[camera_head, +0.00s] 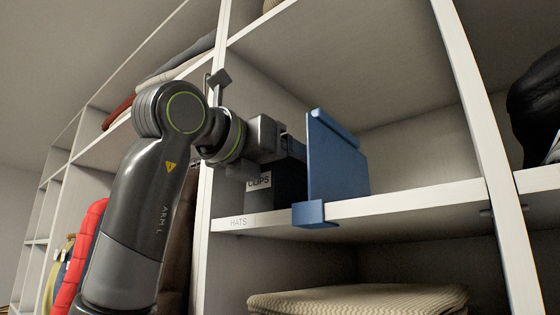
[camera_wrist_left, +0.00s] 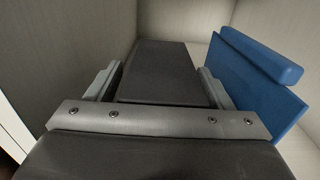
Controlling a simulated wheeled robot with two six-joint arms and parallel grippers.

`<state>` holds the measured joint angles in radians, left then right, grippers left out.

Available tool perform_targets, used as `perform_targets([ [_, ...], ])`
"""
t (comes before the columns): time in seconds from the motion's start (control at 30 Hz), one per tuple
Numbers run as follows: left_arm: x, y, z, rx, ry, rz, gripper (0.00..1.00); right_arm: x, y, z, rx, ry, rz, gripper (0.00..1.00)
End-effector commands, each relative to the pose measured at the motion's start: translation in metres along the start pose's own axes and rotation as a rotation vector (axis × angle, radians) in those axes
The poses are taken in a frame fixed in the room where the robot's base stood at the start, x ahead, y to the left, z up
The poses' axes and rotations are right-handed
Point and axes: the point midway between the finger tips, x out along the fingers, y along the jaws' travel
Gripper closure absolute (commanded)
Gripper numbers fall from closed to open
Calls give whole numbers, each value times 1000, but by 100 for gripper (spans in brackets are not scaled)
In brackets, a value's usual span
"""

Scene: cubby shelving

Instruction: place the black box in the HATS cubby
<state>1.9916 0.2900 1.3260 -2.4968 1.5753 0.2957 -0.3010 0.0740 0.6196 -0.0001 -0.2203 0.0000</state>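The black box (camera_head: 291,184) has a white label reading CLIPS on its front. It is inside the cubby whose front edge (camera_head: 262,219) reads HATS, left of the blue divider. Its base is at or very near the shelf board. In the wrist view the black box (camera_wrist_left: 158,72) lies between the two fingers of my left gripper (camera_wrist_left: 160,76). Whether the fingers press on its sides or stand slightly apart, I cannot tell. In the head view my left gripper (camera_head: 283,150) is just above and behind the label, its fingertips partly hidden. My right gripper is not in view.
The blue divider (camera_head: 335,160) stands upright, clipped over the shelf edge close to the right of the box; it also shows in the wrist view (camera_wrist_left: 255,85). The shelf right of it is bare. A folded knit cloth (camera_head: 360,300) lies below. Red clothing (camera_head: 88,250) hangs at left.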

Motion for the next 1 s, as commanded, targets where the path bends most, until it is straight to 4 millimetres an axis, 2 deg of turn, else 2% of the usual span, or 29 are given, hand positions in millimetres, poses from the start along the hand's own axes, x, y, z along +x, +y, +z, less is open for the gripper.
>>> perform_targets([
  [0.27, 0, 0, 3, 0, 0, 0, 26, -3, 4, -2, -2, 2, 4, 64],
  [0.37, -8, 0, 0, 1, -1, 1, 26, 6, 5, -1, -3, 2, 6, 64],
  [0.7, -69, 0, -3, 0, -5, 1, 26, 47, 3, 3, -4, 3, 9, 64],
  [0.9, -102, 0, -1, 0, -3, 2, 26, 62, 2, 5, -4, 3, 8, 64],
  [1.0, -113, 0, 0, 0, -2, 0, 26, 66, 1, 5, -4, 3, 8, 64],
])
